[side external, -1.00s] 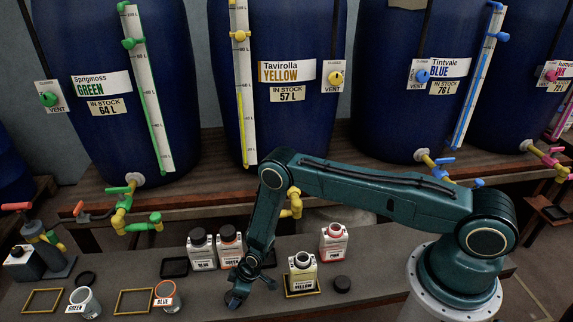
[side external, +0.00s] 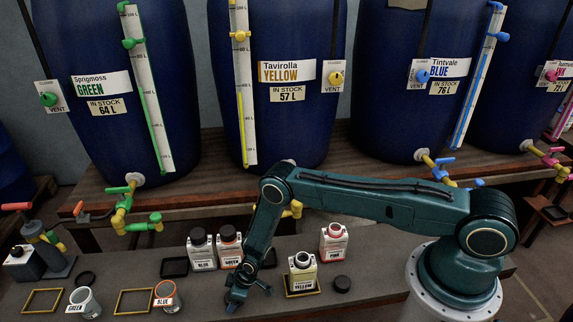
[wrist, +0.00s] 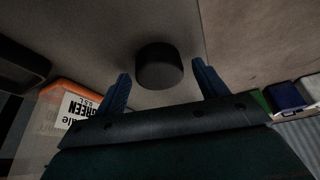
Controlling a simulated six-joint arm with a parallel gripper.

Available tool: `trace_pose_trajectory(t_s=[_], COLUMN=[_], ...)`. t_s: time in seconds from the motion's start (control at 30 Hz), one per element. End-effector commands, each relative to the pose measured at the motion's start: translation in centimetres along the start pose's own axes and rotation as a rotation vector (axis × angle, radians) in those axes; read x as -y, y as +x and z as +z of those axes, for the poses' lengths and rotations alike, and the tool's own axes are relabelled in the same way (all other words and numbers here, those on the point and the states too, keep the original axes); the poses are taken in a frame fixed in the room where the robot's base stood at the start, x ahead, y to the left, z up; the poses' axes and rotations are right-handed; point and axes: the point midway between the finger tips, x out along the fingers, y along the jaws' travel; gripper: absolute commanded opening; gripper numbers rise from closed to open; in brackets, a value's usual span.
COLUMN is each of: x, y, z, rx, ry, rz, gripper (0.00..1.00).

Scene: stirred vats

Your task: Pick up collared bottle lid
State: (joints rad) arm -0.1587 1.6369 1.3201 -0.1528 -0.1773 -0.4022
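A black, round lid (wrist: 160,66) stands on the grey bench in the wrist view, ahead of and between my fingertips with a gap on each side. My gripper (wrist: 160,82) is open and empty, with its blue fingers spread. In the side view my gripper (side external: 237,299) is low over the bench in front of the green-label bottle (side external: 229,250). A black lid (side external: 342,284) lies right of the yellow-label bottle (side external: 302,274), away from my gripper. I cannot tell whether the two views show the same lid. A collar on either lid is not clear.
A blue-label bottle (side external: 202,252) and a pink-label bottle (side external: 334,244) stand on the bench. Labelled jars (side external: 84,302) and square frames (side external: 134,302) are at the left. In the wrist view, a green-labelled container (wrist: 78,104) is close to the left finger.

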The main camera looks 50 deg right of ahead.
Motion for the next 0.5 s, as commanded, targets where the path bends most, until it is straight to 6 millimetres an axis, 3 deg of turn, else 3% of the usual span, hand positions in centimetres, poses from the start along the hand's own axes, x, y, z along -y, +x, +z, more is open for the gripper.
trace_pose_trajectory(t_s=[0.03,0.2,0.5], x=[0.00,0.00,-0.01], y=[-0.01,-0.01,-0.05], z=[-0.01,-0.01,-0.03], rx=[0.000,0.000,0.000], ry=[0.000,0.000,0.000], rz=[0.000,0.000,0.000], gripper=[0.61,0.28,0.27])
